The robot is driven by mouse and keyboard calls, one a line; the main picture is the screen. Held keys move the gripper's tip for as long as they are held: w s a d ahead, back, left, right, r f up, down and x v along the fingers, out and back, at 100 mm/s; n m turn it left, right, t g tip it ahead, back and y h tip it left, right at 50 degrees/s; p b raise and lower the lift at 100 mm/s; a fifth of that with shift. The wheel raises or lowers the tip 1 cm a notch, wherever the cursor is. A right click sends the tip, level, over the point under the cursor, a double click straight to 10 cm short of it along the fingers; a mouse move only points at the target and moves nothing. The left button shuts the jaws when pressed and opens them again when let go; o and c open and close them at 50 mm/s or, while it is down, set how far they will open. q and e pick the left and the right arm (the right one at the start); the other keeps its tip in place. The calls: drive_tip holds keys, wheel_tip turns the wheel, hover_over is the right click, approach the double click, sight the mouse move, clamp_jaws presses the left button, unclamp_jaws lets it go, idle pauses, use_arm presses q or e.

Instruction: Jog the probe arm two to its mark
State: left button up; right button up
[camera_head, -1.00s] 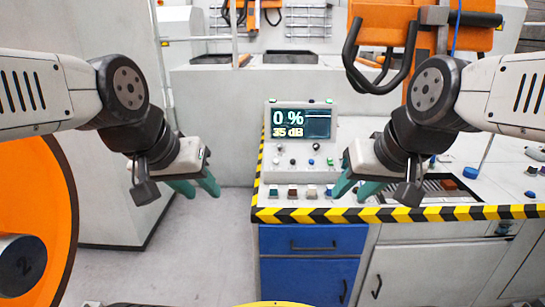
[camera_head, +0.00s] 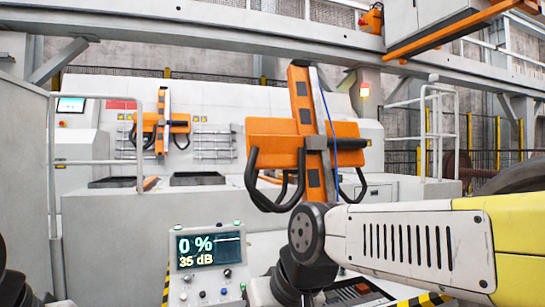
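The console screen (camera_head: 209,248) reads 0 % and 35 dB. Its control panel (camera_head: 205,285) carries small buttons and knobs below the screen. An orange probe arm (camera_head: 308,140) with black curved handles hangs in the middle of the view. A similar orange arm (camera_head: 160,125) is farther back on the left. I see no number on either, so I cannot tell which is arm two. The fingers of both my grippers are below the picture's edge.
A grey overhead beam (camera_head: 270,38) crosses the view. A light-grey bench wall (camera_head: 110,225) with dark trays (camera_head: 197,178) stands behind the console. Railings (camera_head: 440,130) are at the right. Yellow-black striped edging (camera_head: 166,288) borders the console. A lit lamp (camera_head: 364,90) is on a back column.

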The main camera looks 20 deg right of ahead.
drive_tip(key=shift+c, duration=0.5)
clamp_jaws()
idle(1.3)
